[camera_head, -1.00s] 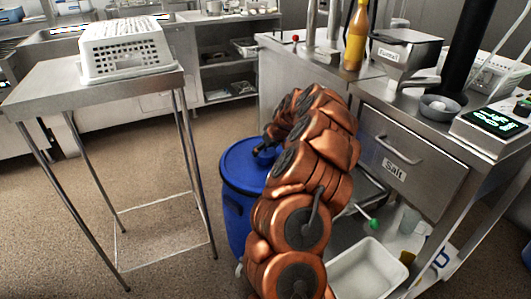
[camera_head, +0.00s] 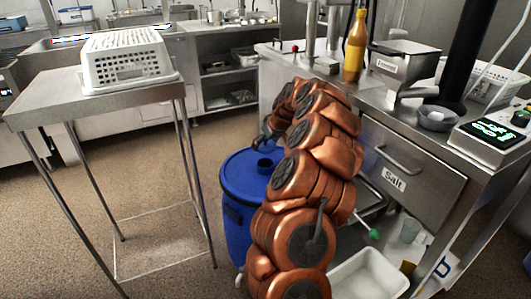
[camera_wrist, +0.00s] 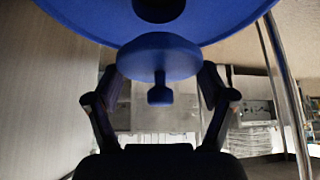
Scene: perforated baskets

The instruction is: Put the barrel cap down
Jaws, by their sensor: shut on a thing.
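The blue barrel (camera_head: 238,215) stands on the floor at the left of my arm in the head view. Its lid has a dark round opening (camera_head: 264,163), uncovered. In the wrist view the barrel lid (camera_wrist: 85,15) fills the top edge, with the dark opening (camera_wrist: 158,8). The blue barrel cap (camera_wrist: 158,58), a disc with a small knob, is between the fingers of my gripper (camera_wrist: 160,78), which is shut on it. The cap is clear of the opening. In the head view my gripper (camera_head: 267,139) is just above and behind the opening; the cap is not distinguishable there.
A steel table (camera_head: 50,97) with an upturned white perforated basket (camera_head: 125,57) stands left, with bare top at its left end. The steel counter (camera_head: 465,135) at right holds an orange bottle (camera_head: 355,45), a hopper, a bowl and a scale. A white bin (camera_head: 370,275) is below.

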